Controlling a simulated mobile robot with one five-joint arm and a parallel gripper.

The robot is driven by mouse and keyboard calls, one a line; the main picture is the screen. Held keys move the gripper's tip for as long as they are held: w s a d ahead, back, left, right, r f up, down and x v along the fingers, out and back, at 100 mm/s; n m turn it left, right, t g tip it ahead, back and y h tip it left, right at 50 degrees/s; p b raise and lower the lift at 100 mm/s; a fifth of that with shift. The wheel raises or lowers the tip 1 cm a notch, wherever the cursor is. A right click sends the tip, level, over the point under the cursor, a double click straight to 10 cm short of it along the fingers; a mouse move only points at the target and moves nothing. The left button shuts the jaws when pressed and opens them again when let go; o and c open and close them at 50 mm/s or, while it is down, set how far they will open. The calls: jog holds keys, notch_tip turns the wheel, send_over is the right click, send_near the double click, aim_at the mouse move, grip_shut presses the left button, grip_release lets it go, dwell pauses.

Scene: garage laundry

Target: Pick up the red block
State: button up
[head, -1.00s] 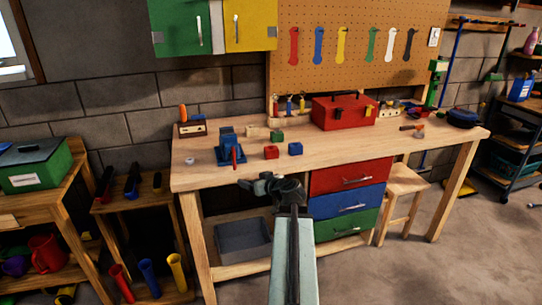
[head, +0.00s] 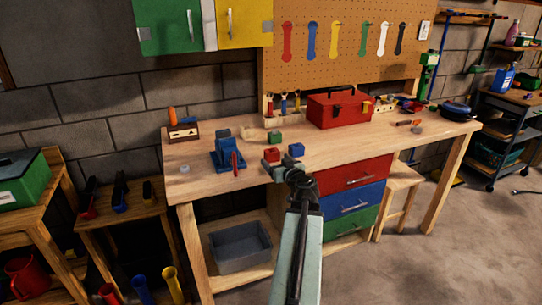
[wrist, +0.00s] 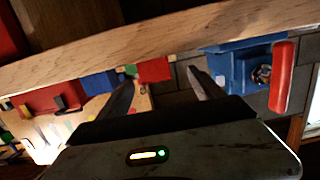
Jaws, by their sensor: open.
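The red block (head: 271,155) sits on the wooden workbench (head: 205,180) near its front edge, left of a blue block (head: 296,150) and in front of a green block (head: 274,137). My gripper (head: 279,171) is at the bench's front edge, just in front of the red block in the head view and partly overlapping it. In the wrist view the open fingers (wrist: 162,80) are empty. The red block (wrist: 154,69) shows beyond them, between the fingertips, with the blue block (wrist: 99,82) to its left. The fingers look apart from the block.
A blue vise (head: 226,153) with a red handle stands left of the red block. A red toolbox (head: 339,107) stands at the back right. Red, blue and green drawers (head: 350,203) are below the benchtop. The bench left of the vise is mostly clear.

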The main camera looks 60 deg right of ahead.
aim_at(273, 156)
jog(key=x, duration=0.5)
jog(key=b+x, duration=0.1)
jog(key=x, duration=0.1)
jog(key=shift+s+d, duration=0.15)
jog(key=shift+d, duration=0.35)
jog(key=c, duration=1.5)
jog(key=shift+o, duration=0.2)
jog(key=shift+a+r, duration=0.1)
jog(key=shift+r, duration=0.05)
